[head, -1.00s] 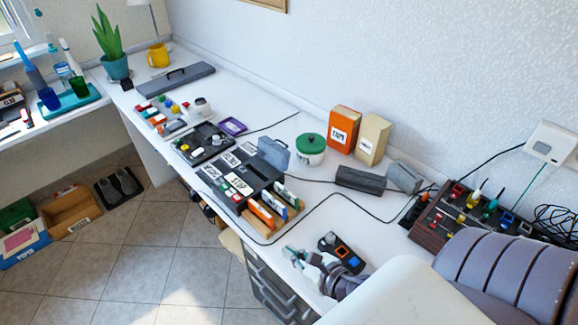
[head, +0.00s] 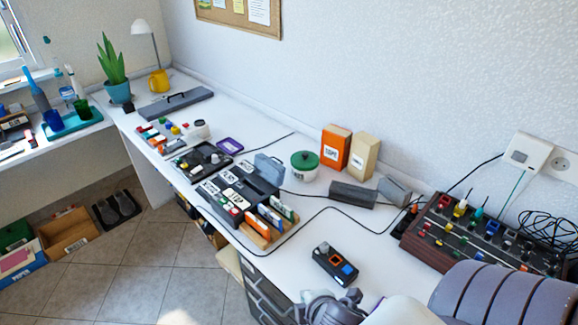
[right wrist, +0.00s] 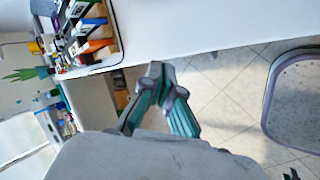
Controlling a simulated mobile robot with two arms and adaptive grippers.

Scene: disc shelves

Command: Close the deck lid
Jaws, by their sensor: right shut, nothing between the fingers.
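The dark deck (head: 237,197) stands on the white desk, with cream labelled keys and a red and a green button on top. Its grey-blue see-through lid (head: 269,168) stands raised at the deck's back right. In the right wrist view part of the deck and its neighbours shows at the upper left; the lid cannot be made out there. My right gripper (right wrist: 156,72) is shut and empty, over the desk's front edge and floor, away from the deck. In the head view only part of my right arm shows at the bottom. My left gripper is not in view.
Upright coloured cases in a wooden rack (head: 267,226) stand in front of the deck. A black remote-like box (head: 335,264) lies near the desk's front edge. A green-lidded jar (head: 305,165) and a grey case (head: 353,195) stand to the right. A cable crosses the clear desk between.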

